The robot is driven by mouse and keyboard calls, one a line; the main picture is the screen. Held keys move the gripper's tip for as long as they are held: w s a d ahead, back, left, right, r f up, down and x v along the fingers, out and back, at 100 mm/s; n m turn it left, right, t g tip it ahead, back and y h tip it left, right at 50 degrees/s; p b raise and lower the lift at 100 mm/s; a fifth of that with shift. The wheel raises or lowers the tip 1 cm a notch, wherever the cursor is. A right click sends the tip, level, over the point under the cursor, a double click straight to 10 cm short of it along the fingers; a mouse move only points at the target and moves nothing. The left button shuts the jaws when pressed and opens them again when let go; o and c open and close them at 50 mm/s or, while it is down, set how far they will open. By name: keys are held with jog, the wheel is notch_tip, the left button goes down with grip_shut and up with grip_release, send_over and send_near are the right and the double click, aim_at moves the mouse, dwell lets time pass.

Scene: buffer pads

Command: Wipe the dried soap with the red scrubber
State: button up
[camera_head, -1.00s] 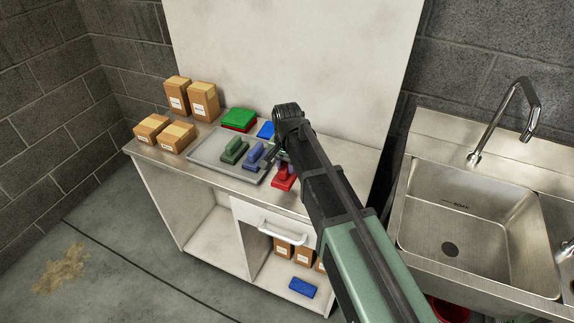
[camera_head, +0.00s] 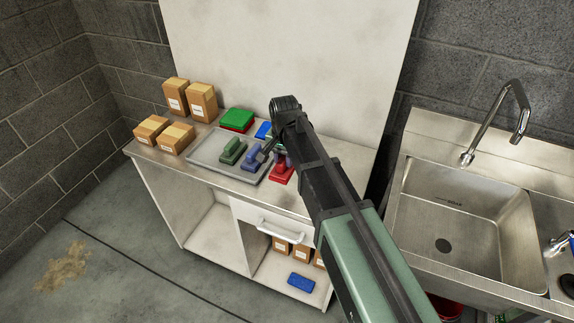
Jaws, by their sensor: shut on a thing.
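The red scrubber (camera_head: 282,173) is at the right end of the grey tray (camera_head: 205,157) on the metal counter. My gripper (camera_head: 275,153) is over it, shut on its upper part. My arm partly hides the fingers and the scrubber, and I cannot tell whether its base touches the counter. A blue scrubber (camera_head: 252,158) and a green scrubber (camera_head: 231,152) sit on the tray to its left. A dry tan patch (camera_head: 64,267) lies on the floor at the far left; I cannot tell whether it is the dried soap.
Cardboard boxes (camera_head: 202,102) stand on the counter's left end. Green and red pads (camera_head: 237,119) and a blue pad (camera_head: 264,130) lie behind the tray. A white panel (camera_head: 290,60) rises behind the counter. A steel sink (camera_head: 455,220) with a tap (camera_head: 520,105) is on the right.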

jog(key=shift+f+b, duration=0.85)
jog(key=shift+r, duration=0.2)
notch_tip(320, 180, down, 8)
jog(key=b, duration=0.7)
jog(key=shift+s+a+r, duration=0.2)
jog(key=shift+s, duration=0.25)
jog(key=shift+s+a+r, duration=0.15)
jog(key=shift+s, duration=0.25)
jog(key=shift+s+a, duration=0.25)
jog(key=shift+s, duration=0.25)
jog(key=shift+s+a, duration=0.25)
jog(key=shift+s, duration=0.25)
jog(key=shift+w, duration=0.35)
jog(key=shift+w+d, duration=0.4)
jog(key=shift+w, duration=0.3)
jog(key=shift+w+d, duration=0.35)
jog(key=shift+w, duration=0.35)
notch_tip(320, 180, up, 8)
jog(key=p, duration=0.7)
jog(key=shift+w+d+f+p, duration=0.1)
jog(key=shift+f+p, duration=0.15)
jog(key=shift+p, duration=0.05)
